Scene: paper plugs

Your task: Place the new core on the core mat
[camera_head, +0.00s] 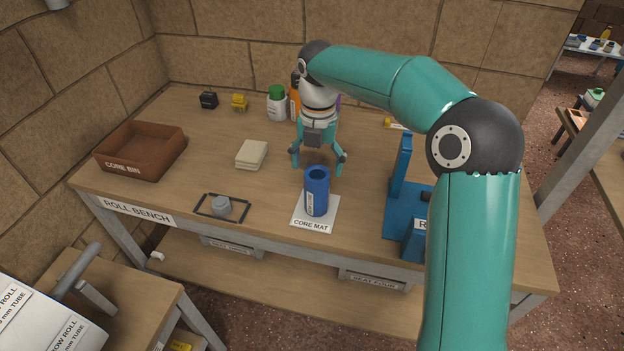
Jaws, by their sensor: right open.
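The new core is a blue hollow tube (317,196) with a white label. It stands upright on the white core mat (310,224), near the front edge of the roll bench. My right gripper (317,163) comes down from above, just behind the core. Its teal fingers are spread open, and nothing shows between them. The fingers look apart from the core, though the exact gap is hard to tell. My left gripper does not show.
A brown core bin (140,151) stands at the left. A grey plug (222,207) sits in a dark frame (208,213) left of the mat. A blue stand (397,205) is at the right. A pale stack (251,155), a green-capped bottle (277,104) and small items are farther back.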

